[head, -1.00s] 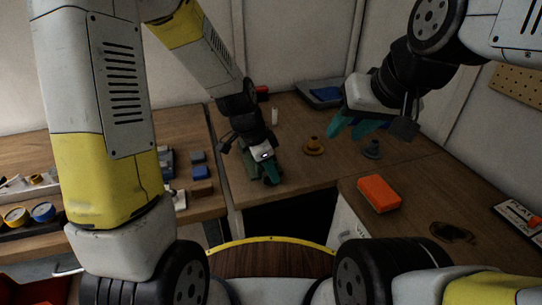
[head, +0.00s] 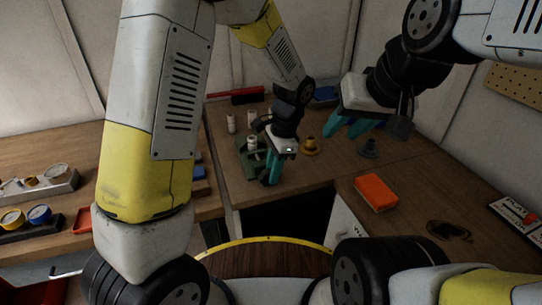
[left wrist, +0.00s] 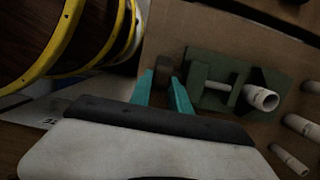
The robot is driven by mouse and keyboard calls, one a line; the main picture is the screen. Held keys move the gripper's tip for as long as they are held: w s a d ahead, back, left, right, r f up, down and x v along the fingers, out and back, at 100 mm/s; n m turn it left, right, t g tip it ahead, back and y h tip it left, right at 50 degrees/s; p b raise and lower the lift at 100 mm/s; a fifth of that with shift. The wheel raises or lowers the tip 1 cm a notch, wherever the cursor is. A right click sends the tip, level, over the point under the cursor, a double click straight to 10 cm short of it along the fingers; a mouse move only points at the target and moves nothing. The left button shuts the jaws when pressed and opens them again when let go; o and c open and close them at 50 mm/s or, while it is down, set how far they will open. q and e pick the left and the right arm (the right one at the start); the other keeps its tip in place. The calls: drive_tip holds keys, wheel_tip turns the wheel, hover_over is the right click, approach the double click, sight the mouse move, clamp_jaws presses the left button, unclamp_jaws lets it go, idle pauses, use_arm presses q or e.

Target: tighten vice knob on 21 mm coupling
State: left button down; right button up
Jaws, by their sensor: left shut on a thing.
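The green vice (head: 246,162) stands on the bench beside my left gripper; in the left wrist view the vice (left wrist: 206,72) shows with its screw rod. A white hollow coupling (left wrist: 262,97) sits at the vice's far jaw. The dark brown vice knob (left wrist: 164,68) is between the teal fingertips of my left gripper (left wrist: 163,88), which is shut on it. In the head view my left gripper (head: 270,168) points down and hides the knob. My right gripper (head: 349,128) is held above the bench at the right, its teal fingers apart and empty.
White pipe pieces (head: 231,123) stand behind the vice. A brass-coloured flanged part (head: 310,147) and a dark flanged part (head: 369,149) sit to its right. An orange block (head: 376,192) lies nearer. A red-topped item (head: 236,96) is at the back.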

use_arm(q)
drive_tip(key=shift+w, duration=0.1)
idle(0.4)
drive_tip(key=c, duration=1.5)
unclamp_jaws()
drive_tip(key=v, duration=0.8)
drive_tip(key=shift+d, duration=0.15)
